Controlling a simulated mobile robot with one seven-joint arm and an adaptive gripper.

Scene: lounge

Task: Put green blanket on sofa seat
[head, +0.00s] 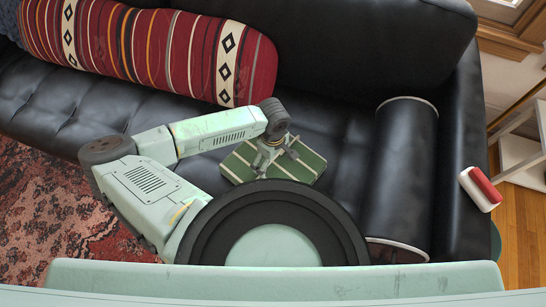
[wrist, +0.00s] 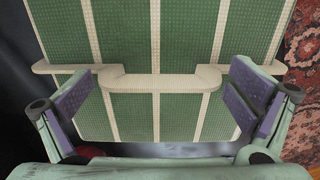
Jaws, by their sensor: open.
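The green blanket (head: 307,163), folded flat with cream stripes, appears to lie on the black sofa seat (head: 343,150), close to the front. It fills most of the wrist view (wrist: 180,55), with a cream band crossing it. My gripper (head: 274,152) is directly above the blanket. In the wrist view my gripper (wrist: 163,98) is open, with its purple pads spread either side of the cream band. I cannot tell whether the pads touch the blanket. My own body hides the blanket's near edge in the head view.
A red patterned bolster (head: 150,45) lies along the sofa's back left. A black cylindrical bolster (head: 402,170) lies by the right armrest (head: 465,130). A red and white object (head: 480,188) sits on that armrest. A patterned rug (head: 45,195) covers the floor at left.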

